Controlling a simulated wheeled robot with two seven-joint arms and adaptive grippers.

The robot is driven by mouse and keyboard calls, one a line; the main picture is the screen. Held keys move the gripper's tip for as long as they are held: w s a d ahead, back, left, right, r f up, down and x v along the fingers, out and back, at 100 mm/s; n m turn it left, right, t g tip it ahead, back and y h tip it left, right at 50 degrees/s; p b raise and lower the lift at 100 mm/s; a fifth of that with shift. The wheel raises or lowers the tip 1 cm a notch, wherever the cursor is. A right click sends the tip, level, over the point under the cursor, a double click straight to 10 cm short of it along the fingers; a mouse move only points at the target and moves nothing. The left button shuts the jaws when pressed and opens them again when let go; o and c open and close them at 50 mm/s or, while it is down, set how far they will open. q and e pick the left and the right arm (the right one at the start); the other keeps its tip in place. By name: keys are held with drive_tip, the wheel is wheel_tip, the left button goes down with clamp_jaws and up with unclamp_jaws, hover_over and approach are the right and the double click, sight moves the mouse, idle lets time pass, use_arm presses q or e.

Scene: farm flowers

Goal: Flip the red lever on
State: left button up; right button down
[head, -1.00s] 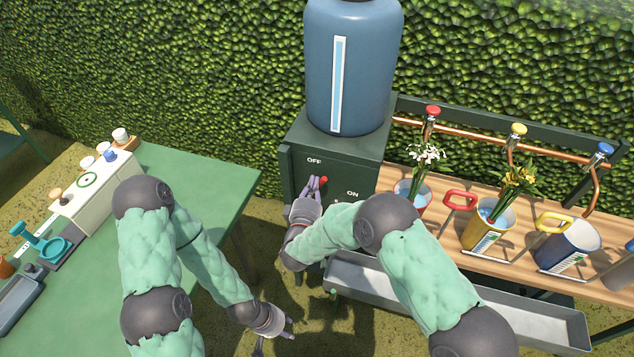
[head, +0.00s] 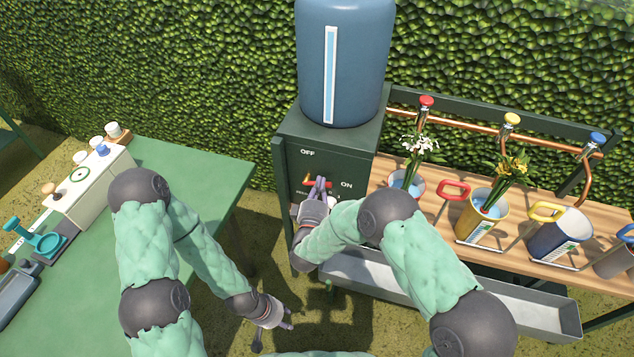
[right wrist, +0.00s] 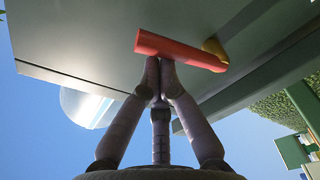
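The red lever (head: 327,185) with its yellow pivot (head: 307,178) is on the front of the dark green cabinet (head: 340,150), between the OFF and ON labels. My right gripper (head: 318,183) is in front of it and hides part of it. In the right wrist view, the red lever (right wrist: 180,50) lies crosswise at the fingertips, with the yellow pivot (right wrist: 214,47) at its right end. The right fingers (right wrist: 160,62) are together, their tips at the lever's edge, not around it. My left gripper (head: 274,333) is low, fingers apart and empty, away from the lever.
A blue water tank (head: 343,65) stands on the cabinet. To the right, a wooden bench (head: 440,205) holds buckets, some with flowers, under coloured taps. A grey trough (head: 460,290) runs below. A green table (head: 190,180) is at left.

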drive_tip(key=shift+d+f, duration=0.2)
drive_tip(key=shift+f, duration=0.15)
drive_tip(key=shift+s+f, duration=0.1)
use_arm(q)
drive_tip(key=shift+s+f, duration=0.1)
idle(0.5)
